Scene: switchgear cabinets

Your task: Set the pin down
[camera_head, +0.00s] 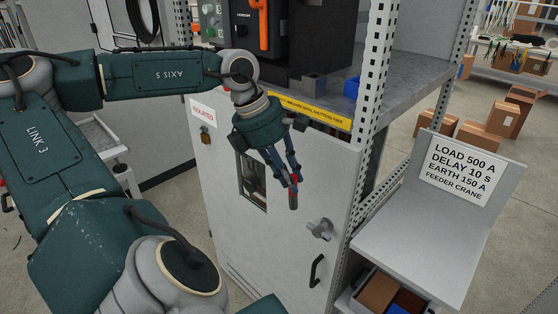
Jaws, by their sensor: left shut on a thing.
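My left gripper (294,179) hangs in front of the grey cabinet door (330,170), fingers pointing down. It is shut on the pin (293,199), a small dark and reddish rod that sticks out below the fingertips, roughly upright. The fingers hide its upper part. The pin appears in front of the door, between the small window and the silver door knob; I cannot tell how far it is from the door. My right gripper is not in view.
A grey sloped shelf (410,240) with a printed card (461,168) stands at the right. Below it is an open drawer of coloured bins (378,292). A perforated post (375,90) rises beside the door. A black door handle (316,270) and silver knob (320,229) protrude.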

